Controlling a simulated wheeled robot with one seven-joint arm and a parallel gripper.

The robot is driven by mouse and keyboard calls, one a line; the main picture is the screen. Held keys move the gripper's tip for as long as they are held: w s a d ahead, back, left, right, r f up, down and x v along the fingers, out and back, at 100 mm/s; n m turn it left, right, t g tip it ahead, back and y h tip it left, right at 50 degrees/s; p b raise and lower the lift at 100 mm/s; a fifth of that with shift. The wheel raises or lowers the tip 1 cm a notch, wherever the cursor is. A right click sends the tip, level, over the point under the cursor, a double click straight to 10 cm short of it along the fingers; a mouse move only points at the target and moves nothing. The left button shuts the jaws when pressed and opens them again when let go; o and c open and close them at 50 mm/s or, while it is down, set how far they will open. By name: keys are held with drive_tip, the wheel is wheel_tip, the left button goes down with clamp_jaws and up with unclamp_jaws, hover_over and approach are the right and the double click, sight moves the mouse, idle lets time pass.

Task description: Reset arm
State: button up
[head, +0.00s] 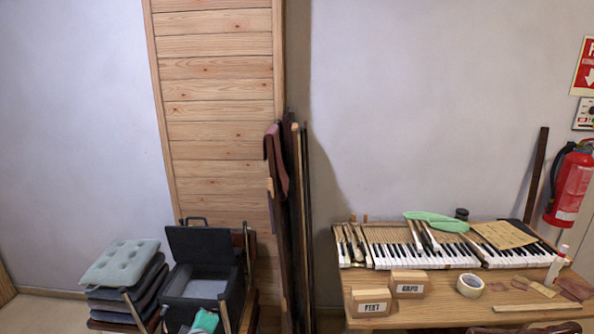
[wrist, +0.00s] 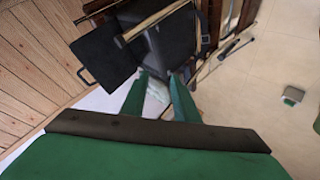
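My gripper (wrist: 158,78) shows in the wrist view, its two green fingers spread apart with a gap between them. A pale whitish-green thing (wrist: 157,97) shows in the gap, and I see no finger closed on it. The dark open case (wrist: 155,40) lies beyond the fingertips. In the head view the same kind of black case (head: 203,285) stands open at the lower left, its lid up and a grey inside showing. A teal cloth-like thing (head: 205,321) is at its front, cut by the picture's lower edge. My gripper is not seen in the head view.
Stacked cushioned seats (head: 122,265) stand left of the case. Dark upright poles (head: 298,220) lean on the wall. A table (head: 430,309) at right holds piano keys (head: 450,252), two labelled blocks and a tape roll (head: 470,285). Bare floor (wrist: 265,60) shows in the wrist view.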

drive_tip(key=s+d+f+m+t+h, duration=0.15)
drive_tip(key=s+d+f+m, duration=0.45)
drive_tip(key=s+d+f, duration=0.9)
drive_tip(key=s+d+f+m+t+h, duration=0.1)
drive_tip(key=s+d+m, duration=0.15)
drive_tip(key=s, duration=0.45)
drive_tip(key=s+d+f+m+t, duration=0.1)
drive_tip(key=s+d+f+m, duration=0.15)
drive_tip(key=s, duration=0.45)
drive_tip(key=s+d+r+m+t+h, duration=0.1)
drive_tip(key=s+d+r+m, duration=0.1)
drive_tip(key=s+r, duration=0.3)
drive_tip(key=s+d+r+m+h, duration=0.1)
drive_tip(key=s+d+r, duration=0.4)
drive_tip(key=s, duration=0.9)
drive_tip(key=shift+r+m+t, duration=0.15)
drive_tip(key=shift+m+t, duration=0.2)
drive_tip(key=shift+m, duration=0.35)
drive_tip(key=shift+d, duration=0.1)
